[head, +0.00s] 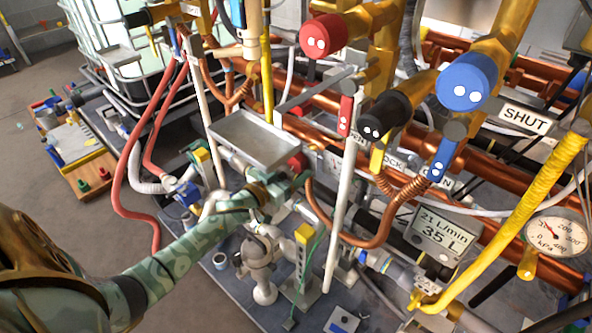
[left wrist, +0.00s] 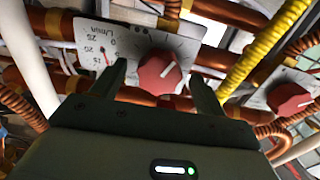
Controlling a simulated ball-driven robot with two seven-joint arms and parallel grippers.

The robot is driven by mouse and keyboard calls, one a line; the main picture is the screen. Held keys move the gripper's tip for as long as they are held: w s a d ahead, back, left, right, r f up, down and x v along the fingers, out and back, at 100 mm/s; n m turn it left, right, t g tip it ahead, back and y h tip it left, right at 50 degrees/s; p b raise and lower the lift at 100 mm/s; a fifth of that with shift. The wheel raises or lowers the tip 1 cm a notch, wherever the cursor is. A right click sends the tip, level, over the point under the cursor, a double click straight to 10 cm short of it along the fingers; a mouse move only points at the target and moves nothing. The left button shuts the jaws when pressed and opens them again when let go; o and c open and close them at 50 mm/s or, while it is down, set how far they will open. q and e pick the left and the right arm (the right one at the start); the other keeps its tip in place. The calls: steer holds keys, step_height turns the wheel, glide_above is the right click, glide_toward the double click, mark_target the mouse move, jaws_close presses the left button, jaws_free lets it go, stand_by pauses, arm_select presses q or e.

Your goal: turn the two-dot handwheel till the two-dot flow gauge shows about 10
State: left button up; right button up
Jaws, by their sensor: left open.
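My left gripper (head: 300,181) is open in the head view, at a red knob (head: 297,162) under the grey tray. In the left wrist view the gripper (left wrist: 160,86) has one finger on each side of a red round handwheel (left wrist: 157,74) with a white pointer line. I cannot tell whether the fingers touch it. Beside it, an upside-down L/min gauge (left wrist: 100,43) has a red needle; its exact reading is unclear. My right gripper is not in view.
A second red handwheel (left wrist: 290,98) sits to the right, beyond a yellow hose (left wrist: 262,50). A display (head: 444,232) reads 21 L/min and 35 L. A grey tray (head: 253,139), copper pipes and a white post (head: 345,190) crowd the gripper.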

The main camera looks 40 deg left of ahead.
arm_select(q)
steer(key=shift+w, duration=0.7)
steer(key=c, duration=1)
steer(key=shift+m, duration=0.3)
